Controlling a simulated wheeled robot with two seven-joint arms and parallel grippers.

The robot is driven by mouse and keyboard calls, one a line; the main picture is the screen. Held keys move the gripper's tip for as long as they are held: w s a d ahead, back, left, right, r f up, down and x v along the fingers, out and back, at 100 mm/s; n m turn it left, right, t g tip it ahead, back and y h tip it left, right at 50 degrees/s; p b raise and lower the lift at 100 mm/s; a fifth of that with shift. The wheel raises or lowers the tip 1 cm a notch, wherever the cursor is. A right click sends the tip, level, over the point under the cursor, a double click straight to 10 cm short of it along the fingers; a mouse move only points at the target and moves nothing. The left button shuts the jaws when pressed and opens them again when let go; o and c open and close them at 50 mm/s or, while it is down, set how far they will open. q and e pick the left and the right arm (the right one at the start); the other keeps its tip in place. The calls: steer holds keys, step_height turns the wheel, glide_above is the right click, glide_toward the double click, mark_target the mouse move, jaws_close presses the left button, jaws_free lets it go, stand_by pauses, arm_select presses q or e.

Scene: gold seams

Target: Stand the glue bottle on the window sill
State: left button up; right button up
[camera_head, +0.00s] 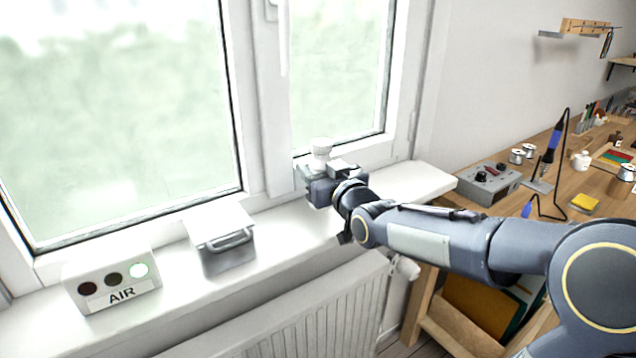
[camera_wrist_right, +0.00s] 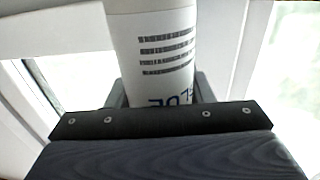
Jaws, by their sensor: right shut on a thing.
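The glue bottle (camera_head: 320,152) is white, and only its upper part shows above my right gripper (camera_head: 325,180) in the head view. In the right wrist view, the bottle (camera_wrist_right: 152,50) is a white cylinder with dark printed lines and blue lettering. My right gripper (camera_wrist_right: 155,95) is shut on it, and the bottle looks upright. The white window sill (camera_head: 285,232) runs below the window. The gripper is over the sill's right part, close to the window frame. The gripper hides the bottle's bottom, so I cannot tell whether it touches the sill. My left gripper is not in view.
A white AIR box (camera_head: 110,280) with three round lamps and a grey-white lidded box (camera_head: 222,240) stand on the sill to the left. A radiator (camera_head: 310,310) is below. At right, a wooden workbench (camera_head: 560,165) holds a soldering station (camera_head: 488,183) and several small items.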

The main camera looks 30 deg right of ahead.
steer(key=shift+f, duration=1.45)
steer(key=shift+f+b, duration=0.2)
steer(key=shift+b, duration=0.15)
steer(key=o, duration=1.1)
steer(key=shift+o, duration=0.2)
